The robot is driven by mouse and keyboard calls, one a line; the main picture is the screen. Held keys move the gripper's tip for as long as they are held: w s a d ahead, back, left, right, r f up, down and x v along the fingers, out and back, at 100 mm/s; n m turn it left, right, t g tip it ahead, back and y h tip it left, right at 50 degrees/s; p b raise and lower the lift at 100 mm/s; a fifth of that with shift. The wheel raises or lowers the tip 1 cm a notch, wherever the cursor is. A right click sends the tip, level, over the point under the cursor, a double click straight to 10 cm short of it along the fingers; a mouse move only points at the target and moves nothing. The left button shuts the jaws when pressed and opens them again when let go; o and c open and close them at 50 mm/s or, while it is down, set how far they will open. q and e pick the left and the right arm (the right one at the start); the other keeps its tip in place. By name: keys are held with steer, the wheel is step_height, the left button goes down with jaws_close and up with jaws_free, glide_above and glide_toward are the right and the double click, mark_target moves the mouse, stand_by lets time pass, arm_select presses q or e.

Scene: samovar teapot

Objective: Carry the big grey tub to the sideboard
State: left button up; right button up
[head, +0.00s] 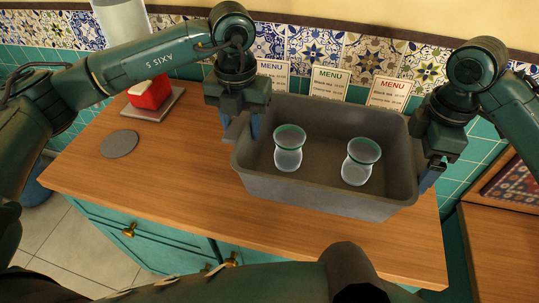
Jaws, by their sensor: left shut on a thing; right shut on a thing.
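The big grey tub (320,197) is over the right half of the wooden-topped sideboard (190,185) in the head view. I cannot tell whether its base touches the top. Two clear glasses with green rims stand inside, one at the left (288,158) and one at the right (358,172). My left gripper (248,130) is shut on the tub's left end wall. My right gripper (428,178) is shut on the tub's right end wall. The fingertips are partly hidden by the gripper bodies and the tub.
A grey round disc (119,144) lies on the left of the top. A red box (150,93) sits on a small tray behind it. Three menu cards (329,83) stand along the tiled wall behind the tub. Another wooden surface (490,250) lies at the right.

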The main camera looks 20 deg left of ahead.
arm_select(q)
steer(key=shift+a+f, duration=0.1)
arm_select(e)
steer(key=shift+f, duration=0.1)
arm_select(q)
steer(key=shift+f, duration=0.2)
arm_select(e)
steer(key=shift+f, duration=0.15)
arm_select(q)
step_height(320, 180, down, 5)
steer(key=b, duration=0.5)
arm_select(e)
step_height(320, 180, down, 5)
arm_select(q)
steer(key=o, duration=1)
steer(key=shift+r, duration=0.1)
arm_select(e)
steer(key=o, duration=1)
arm_select(q)
steer(key=o, duration=0.3)
arm_select(e)
steer(key=shift+o, duration=0.2)
arm_select(q)
step_height(320, 180, up, 12)
steer(key=shift+f, duration=0.15)
arm_select(e)
steer(key=shift+r, duration=0.25)
step_height(320, 180, up, 12)
steer(key=shift+f, duration=0.2)
